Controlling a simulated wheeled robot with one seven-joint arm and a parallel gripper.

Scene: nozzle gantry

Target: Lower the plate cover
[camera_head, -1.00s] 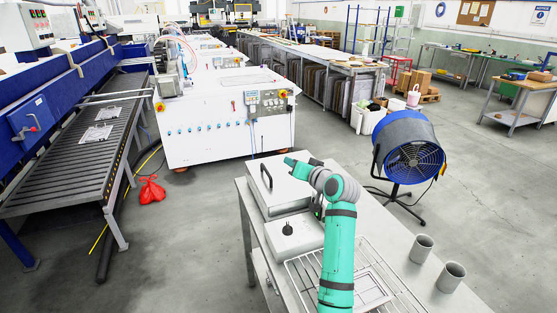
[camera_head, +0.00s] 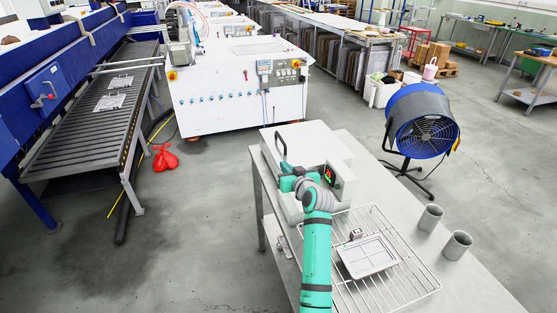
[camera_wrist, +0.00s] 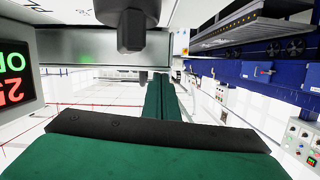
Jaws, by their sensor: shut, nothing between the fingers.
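A pale box-shaped device (camera_head: 315,143) stands on the grey table, with a black arched handle (camera_head: 283,148) on the left of its top and a lit green and red display (camera_head: 333,174) on its front right. The display also shows at the left edge of the wrist view (camera_wrist: 14,75). My gripper (camera_head: 287,183) is at the device's front, just below the handle; it is shut and empty. Its fingertips are hidden in the head view, so contact cannot be told. A plate-like front part (camera_head: 289,207) is mostly hidden by my arm. The cover's angle is unclear.
A wire rack (camera_head: 405,285) with a grey framed tray (camera_head: 368,256) lies right of my arm. Two grey cups (camera_head: 430,217) stand near the table's right edge. A blue fan (camera_head: 421,122) stands on the floor behind.

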